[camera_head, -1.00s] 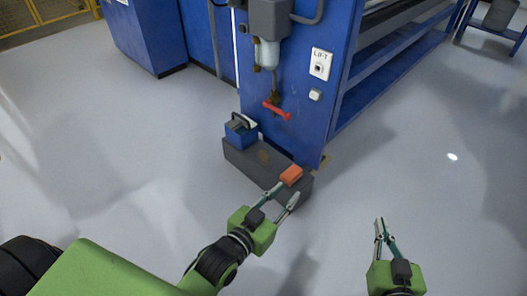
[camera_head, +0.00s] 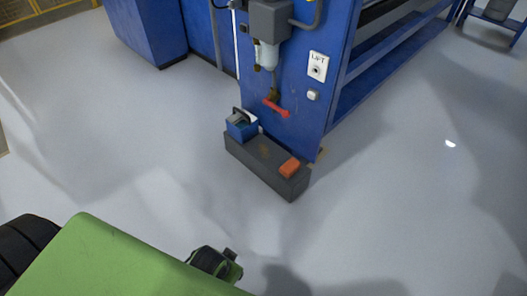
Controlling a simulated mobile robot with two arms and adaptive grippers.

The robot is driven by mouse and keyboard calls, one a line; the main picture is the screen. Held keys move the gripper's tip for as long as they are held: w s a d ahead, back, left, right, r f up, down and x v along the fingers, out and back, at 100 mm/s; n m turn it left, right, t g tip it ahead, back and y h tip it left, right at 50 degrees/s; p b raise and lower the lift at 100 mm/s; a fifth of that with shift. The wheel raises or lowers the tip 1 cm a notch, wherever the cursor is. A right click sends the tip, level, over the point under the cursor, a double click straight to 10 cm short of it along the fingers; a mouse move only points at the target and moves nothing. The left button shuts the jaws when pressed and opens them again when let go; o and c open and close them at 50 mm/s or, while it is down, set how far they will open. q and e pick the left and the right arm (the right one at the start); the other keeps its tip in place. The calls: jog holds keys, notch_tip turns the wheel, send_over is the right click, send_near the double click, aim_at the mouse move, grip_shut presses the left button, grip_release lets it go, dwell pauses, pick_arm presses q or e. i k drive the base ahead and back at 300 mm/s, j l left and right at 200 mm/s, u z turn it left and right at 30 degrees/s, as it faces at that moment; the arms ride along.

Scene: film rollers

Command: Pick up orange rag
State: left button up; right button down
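The orange rag (camera_head: 289,167) lies folded as a small block on the right end of a dark grey box (camera_head: 262,163) at the foot of the blue machine. Nothing touches the rag from above. Part of my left arm (camera_head: 215,264) shows at the bottom edge, well short of the grey box. The fingers of my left gripper are out of the picture. My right gripper is not in the picture.
A blue toolbox-like item (camera_head: 241,127) sits on the left end of the grey box. The blue machine (camera_head: 300,90) stands right behind, with a red handle (camera_head: 276,108) above the box. The pale floor (camera_head: 400,210) in front and to the right is clear.

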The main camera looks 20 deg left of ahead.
aim_at(292, 166)
jog(key=i+l+u, duration=0.1)
jog(key=l, duration=0.25)
jog(key=i+l+u, duration=0.15)
jog(key=i+l, duration=0.15)
jog(key=i+l+u, duration=0.1)
jog(key=l, duration=0.35)
jog(key=i, duration=0.05)
